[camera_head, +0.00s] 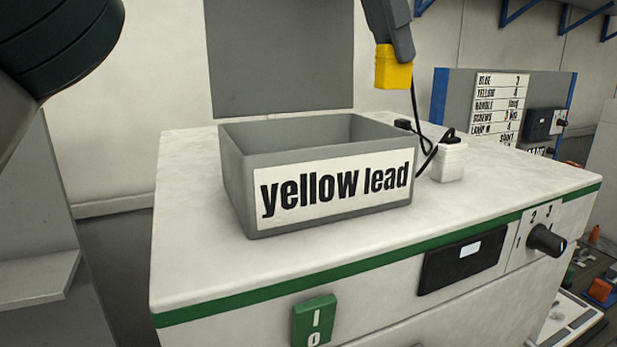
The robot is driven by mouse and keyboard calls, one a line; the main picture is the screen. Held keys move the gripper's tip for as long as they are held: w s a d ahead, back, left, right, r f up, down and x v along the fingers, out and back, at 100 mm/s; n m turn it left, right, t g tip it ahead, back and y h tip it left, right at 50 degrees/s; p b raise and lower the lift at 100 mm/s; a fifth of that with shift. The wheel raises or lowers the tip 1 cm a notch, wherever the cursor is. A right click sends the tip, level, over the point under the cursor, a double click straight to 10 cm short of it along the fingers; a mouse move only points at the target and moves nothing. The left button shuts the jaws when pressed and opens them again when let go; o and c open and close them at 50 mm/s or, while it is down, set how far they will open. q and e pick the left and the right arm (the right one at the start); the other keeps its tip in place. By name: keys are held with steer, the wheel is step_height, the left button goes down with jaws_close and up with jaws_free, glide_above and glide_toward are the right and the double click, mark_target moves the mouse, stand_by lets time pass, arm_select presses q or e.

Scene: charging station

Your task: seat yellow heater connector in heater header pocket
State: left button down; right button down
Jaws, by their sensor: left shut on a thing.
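A yellow connector (393,72) hangs at the top of the head view, above and behind the right back corner of a grey box. My left gripper (392,38) shows only as a grey part at the top edge, shut on the connector from above. A black cable (418,120) runs down near the connector toward a small white block (449,160) on the bench top. I cannot make out a heater header pocket in this view. My right gripper is not in view.
An open grey box (238,178) labelled "yellow lead" stands on the white bench top (185,240). A grey panel (280,60) rises behind it. A labelled board (500,100) is at the right. The bench front has a green switch (314,322) and a black knob (545,240).

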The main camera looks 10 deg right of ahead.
arm_select(q)
steer(key=shift+s+r, duration=0.1)
steer(key=shift+s, duration=0.25)
steer(key=shift+w+a, duration=0.15)
steer(key=shift+a, duration=0.1)
steer(key=shift+a+f, duration=0.5)
steer(key=s+a+f+b, duration=0.2)
steer(key=a+f, duration=0.4)
steer(key=a, duration=0.4)
steer(key=shift+s+b, duration=0.2)
steer(key=shift+b, duration=0.4)
steer(key=shift+d, duration=0.1)
steer(key=shift+f, duration=0.1)
steer(key=shift+f+b, duration=1.9)
steer(key=shift+f, duration=0.05)
